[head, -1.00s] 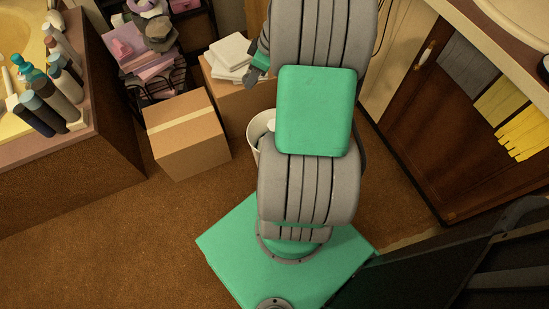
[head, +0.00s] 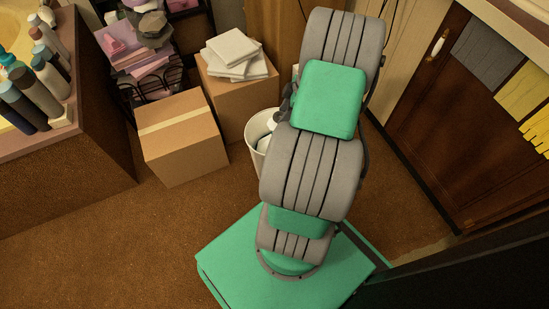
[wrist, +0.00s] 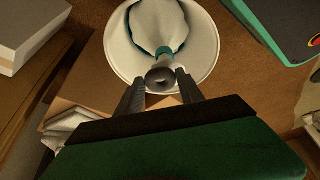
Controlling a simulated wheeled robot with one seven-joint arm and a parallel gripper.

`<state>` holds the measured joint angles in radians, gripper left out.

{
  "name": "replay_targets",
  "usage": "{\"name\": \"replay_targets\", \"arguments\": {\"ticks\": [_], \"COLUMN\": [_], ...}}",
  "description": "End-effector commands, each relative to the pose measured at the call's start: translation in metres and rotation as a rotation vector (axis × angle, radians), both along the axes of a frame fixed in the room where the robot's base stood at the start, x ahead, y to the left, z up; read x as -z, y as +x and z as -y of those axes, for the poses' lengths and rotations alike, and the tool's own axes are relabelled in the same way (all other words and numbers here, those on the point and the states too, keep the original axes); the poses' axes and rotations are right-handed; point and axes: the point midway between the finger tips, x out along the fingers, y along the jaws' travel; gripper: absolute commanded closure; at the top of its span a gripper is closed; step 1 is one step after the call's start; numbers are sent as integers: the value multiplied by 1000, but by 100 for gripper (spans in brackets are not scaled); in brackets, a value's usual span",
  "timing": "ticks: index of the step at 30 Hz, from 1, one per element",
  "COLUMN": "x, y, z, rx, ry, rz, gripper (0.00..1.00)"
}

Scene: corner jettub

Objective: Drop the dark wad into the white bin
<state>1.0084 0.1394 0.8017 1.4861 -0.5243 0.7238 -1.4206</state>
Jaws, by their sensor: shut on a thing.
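The white bin (head: 257,157) stands on the brown carpet behind my arm, which hides its right side in the head view. In the wrist view its round rim (wrist: 113,48) shows, with pale contents and teal bits inside. My gripper (wrist: 160,76) is over the near part of the bin's opening. A small dark grey rounded thing, which looks like the dark wad (wrist: 160,80), sits between the fingertips, and the gripper is shut on it. The gap between wad and bin contents cannot be judged. In the head view my arm mostly hides the gripper.
A closed cardboard box (head: 185,140) stands left of the bin. Another box (head: 240,98) behind it carries white stacked sheets (head: 235,55). A dark wooden cabinet (head: 455,125) stands at right, and a counter with bottles (head: 40,90) at left. Open carpet lies at front left.

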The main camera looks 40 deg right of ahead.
Motion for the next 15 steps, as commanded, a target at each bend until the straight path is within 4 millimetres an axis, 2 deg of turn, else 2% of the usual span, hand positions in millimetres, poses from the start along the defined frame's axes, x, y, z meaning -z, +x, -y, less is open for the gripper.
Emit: {"name": "replay_targets", "arguments": {"ticks": [5,6,15], "x": [0,0,0], "y": [0,0,0], "z": [0,0,0], "rx": [0,0,0], "ry": [0,0,0], "rz": [0,0,0], "gripper": [93,55,30]}}
